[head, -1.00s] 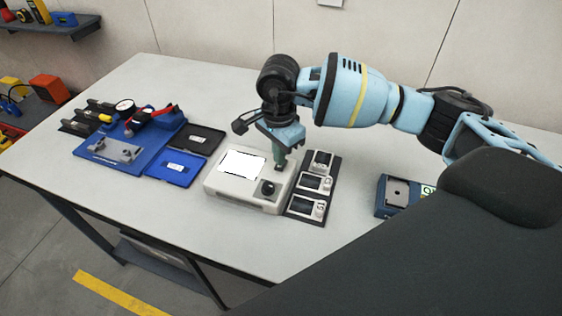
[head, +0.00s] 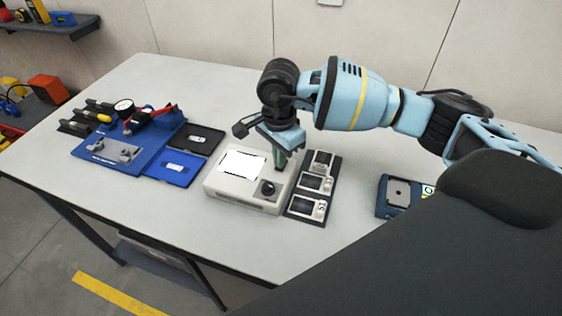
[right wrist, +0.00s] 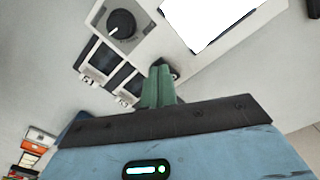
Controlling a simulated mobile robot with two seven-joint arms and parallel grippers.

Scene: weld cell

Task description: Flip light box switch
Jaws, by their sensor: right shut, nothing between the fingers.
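The light box (head: 222,186) is a white case on the table with a brightly lit square panel (head: 242,164) on top and a black round knob (head: 268,189) at its front right corner. In the right wrist view the knob (right wrist: 121,24) and the lit panel (right wrist: 205,18) also show. My right gripper (head: 280,167) is shut and empty, pointing down at the right rear part of the box. In the right wrist view its green fingers (right wrist: 158,78) are together beside a small dark part on the box, perhaps the switch, mostly hidden behind them. My left gripper is out of view.
A black tray (head: 311,219) with several small gauge-like devices sits against the right of the box. Blue and black trays (head: 168,173) and a blue fixture board (head: 103,157) lie to the left. A blue-grey device (head: 396,193) stands farther right. The front table is clear.

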